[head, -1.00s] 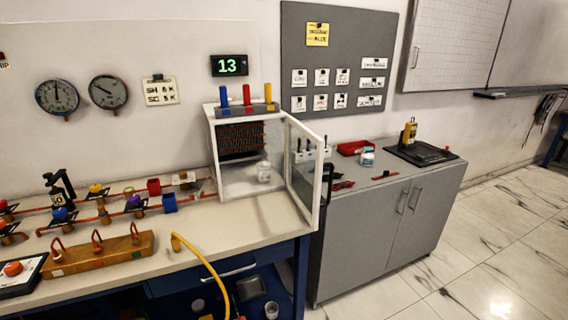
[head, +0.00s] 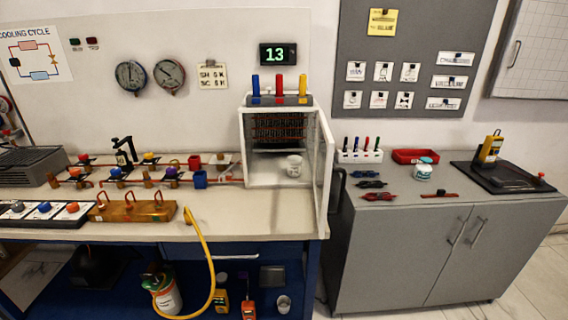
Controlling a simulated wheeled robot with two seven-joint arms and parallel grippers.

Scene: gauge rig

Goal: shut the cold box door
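The cold box (head: 245,150) is a white open-fronted cabinet on the right end of the workbench. Its door (head: 325,180), a white frame with a clear pane, is hinged on the box's right side. The door stands wide open, swung out toward the front and seen almost edge-on. Neither of my grippers shows in the head view.
Blue, red and yellow cylinders (head: 279,86) stand on the box. A yellow hose (head: 205,250) hangs over the bench front left of the door. The bench top (head: 250,215) before the box is clear. A grey cabinet (head: 420,250) stands right of the door.

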